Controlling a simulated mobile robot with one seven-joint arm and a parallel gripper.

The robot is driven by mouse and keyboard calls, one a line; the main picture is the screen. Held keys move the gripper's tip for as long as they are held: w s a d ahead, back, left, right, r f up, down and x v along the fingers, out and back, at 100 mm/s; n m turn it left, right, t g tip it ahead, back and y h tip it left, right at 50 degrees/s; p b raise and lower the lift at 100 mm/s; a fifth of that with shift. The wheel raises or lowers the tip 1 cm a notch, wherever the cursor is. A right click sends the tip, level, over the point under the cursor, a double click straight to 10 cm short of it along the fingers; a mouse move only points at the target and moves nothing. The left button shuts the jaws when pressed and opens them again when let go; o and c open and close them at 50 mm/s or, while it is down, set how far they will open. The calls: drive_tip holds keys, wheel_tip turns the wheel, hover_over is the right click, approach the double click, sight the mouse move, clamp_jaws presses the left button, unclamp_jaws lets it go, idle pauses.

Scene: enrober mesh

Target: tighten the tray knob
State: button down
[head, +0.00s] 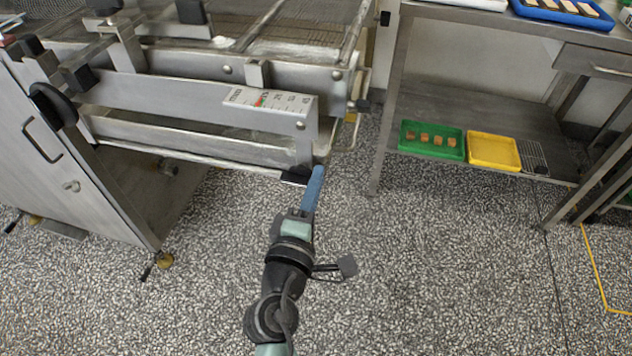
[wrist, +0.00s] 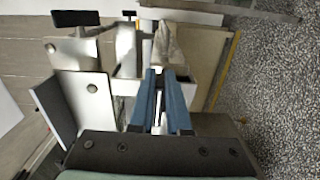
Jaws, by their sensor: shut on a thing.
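The tray knob appears to be the small black piece (head: 296,175) at the lower right corner of the steel machine, under the end of the bar with the scale. My gripper (head: 317,173) reaches up to it from below, its blue fingers close together and against it. In the wrist view the two blue fingers of my gripper (wrist: 159,74) point at a steel bracket, with a narrow gap between them. The fingers hide most of what they grip, and the knob's turn cannot be seen.
The machine's scale plate (head: 268,100) has a red pointer. A big black handwheel (head: 54,106) is on its left side. On the right, a steel table's lower shelf holds a green tray (head: 433,152) of small brown pieces and a yellow tray (head: 493,164). The speckled floor (head: 430,270) is clear.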

drive_tip(key=shift+a+f, duration=0.2)
drive_tip(key=shift+f, duration=0.1)
drive_tip(key=c, duration=0.9)
unclamp_jaws()
drive_tip(key=shift+r, duration=0.2)
drive_tip(key=v, duration=1.3)
drive_tip(key=shift+b, duration=0.3)
